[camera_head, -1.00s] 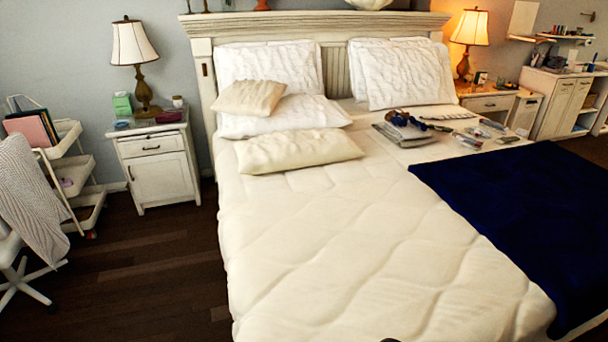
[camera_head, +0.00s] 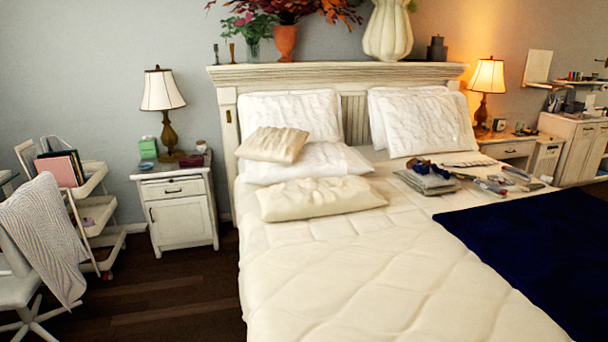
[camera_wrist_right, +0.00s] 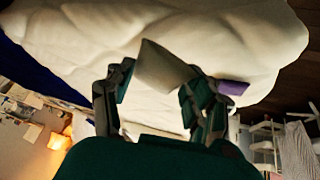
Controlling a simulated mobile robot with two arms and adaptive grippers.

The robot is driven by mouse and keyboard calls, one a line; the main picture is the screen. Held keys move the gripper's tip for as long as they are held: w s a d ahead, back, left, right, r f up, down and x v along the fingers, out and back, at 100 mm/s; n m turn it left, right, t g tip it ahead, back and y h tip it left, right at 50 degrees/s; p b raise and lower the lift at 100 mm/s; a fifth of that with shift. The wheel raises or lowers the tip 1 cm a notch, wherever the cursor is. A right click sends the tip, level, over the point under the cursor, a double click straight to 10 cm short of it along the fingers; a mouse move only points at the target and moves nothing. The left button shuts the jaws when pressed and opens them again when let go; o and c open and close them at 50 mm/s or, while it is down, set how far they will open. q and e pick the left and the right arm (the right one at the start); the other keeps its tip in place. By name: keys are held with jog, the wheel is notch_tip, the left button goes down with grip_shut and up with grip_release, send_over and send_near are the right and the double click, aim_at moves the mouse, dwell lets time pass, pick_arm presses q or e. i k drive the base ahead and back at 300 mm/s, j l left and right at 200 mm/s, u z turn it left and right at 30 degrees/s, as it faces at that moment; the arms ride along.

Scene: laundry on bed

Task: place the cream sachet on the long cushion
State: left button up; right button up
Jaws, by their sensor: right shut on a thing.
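The long cushion (camera_head: 322,198) is cream and lies flat on the bed in front of the white pillows, in the head view. In the right wrist view my right gripper (camera_wrist_right: 158,84) is shut on the cream sachet (camera_wrist_right: 162,66), a small pale piece held between its two fingers. The sachet appears in front of the pale bedding, apart from the long cushion as far as I can tell. Neither gripper shows in the head view. My left gripper is not in view.
The bed (camera_head: 370,270) has clear room in front of the cushion. A smaller cream cushion (camera_head: 273,145) rests behind it. A purple item (camera_wrist_right: 233,87) shows in the wrist view.

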aim_at(300, 182)
jog(key=i+j+u, duration=0.5)
jog(key=j, duration=0.45)
jog(key=i+j+u, duration=0.5)
jog(key=i+j, duration=0.2)
jog(key=i+z, duration=0.15)
jog(key=i, duration=0.3)
jog(key=i+j+z, duration=0.2)
jog(key=i, duration=0.25)
jog(key=i+j+z, duration=0.15)
jog(key=i, duration=0.3)
jog(key=i+z, duration=0.35)
jog(key=i, duration=0.3)
jog(key=i+j+z, duration=0.35)
jog(key=i, duration=0.3)
jog(key=i+l, duration=0.05)
jog(key=l, duration=0.05)
